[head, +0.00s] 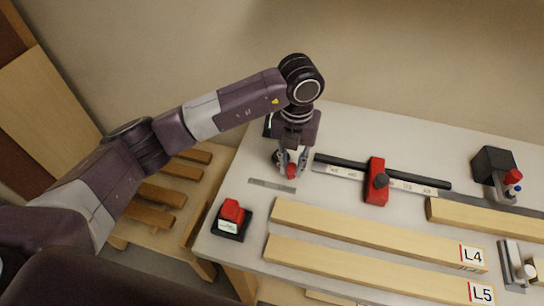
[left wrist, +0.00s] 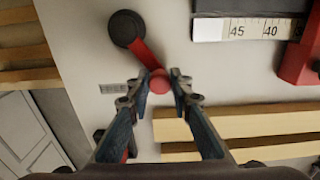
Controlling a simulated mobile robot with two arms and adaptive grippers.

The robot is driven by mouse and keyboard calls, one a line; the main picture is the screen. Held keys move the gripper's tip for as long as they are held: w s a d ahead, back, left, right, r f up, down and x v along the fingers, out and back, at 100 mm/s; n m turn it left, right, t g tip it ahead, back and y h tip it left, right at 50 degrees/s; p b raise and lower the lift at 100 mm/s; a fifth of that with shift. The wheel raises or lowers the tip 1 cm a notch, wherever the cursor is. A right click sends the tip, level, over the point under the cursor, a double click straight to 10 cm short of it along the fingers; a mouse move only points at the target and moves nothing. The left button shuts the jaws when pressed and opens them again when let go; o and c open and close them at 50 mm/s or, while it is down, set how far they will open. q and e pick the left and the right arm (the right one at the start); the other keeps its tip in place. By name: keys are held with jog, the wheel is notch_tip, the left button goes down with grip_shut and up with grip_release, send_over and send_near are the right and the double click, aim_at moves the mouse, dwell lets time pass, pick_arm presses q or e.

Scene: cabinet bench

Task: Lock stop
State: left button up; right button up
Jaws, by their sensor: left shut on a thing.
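A red lever (left wrist: 145,55) with a round black hub (left wrist: 127,28) lies on the bench top at the left end of the rail. My left gripper (left wrist: 160,82) is shut on the lever's red knob (left wrist: 158,80). In the head view the left gripper (head: 291,165) points down at the bench, and the knob (head: 291,171) shows between its fingers. The red stop block (head: 377,190) with a black knob (head: 380,180) sits on the black rail (head: 335,161), to the right and apart from the gripper. My right gripper is out of view.
A scale (head: 340,170) runs along the rail. A red button on a black box (head: 231,217) stands at the bench's left edge. Boards marked L4 (head: 370,234) and L5 (head: 360,268) lie in front. A black device (head: 494,163) stands at the right.

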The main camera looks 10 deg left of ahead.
pick_arm(q)
jog(key=o, duration=0.8)
jog(key=shift+r, duration=0.1)
jog(key=shift+r+p, duration=2.55)
jog(key=shift+r, duration=1.9)
jog(key=shift+s+f, duration=0.1)
jog(key=shift+f, duration=0.05)
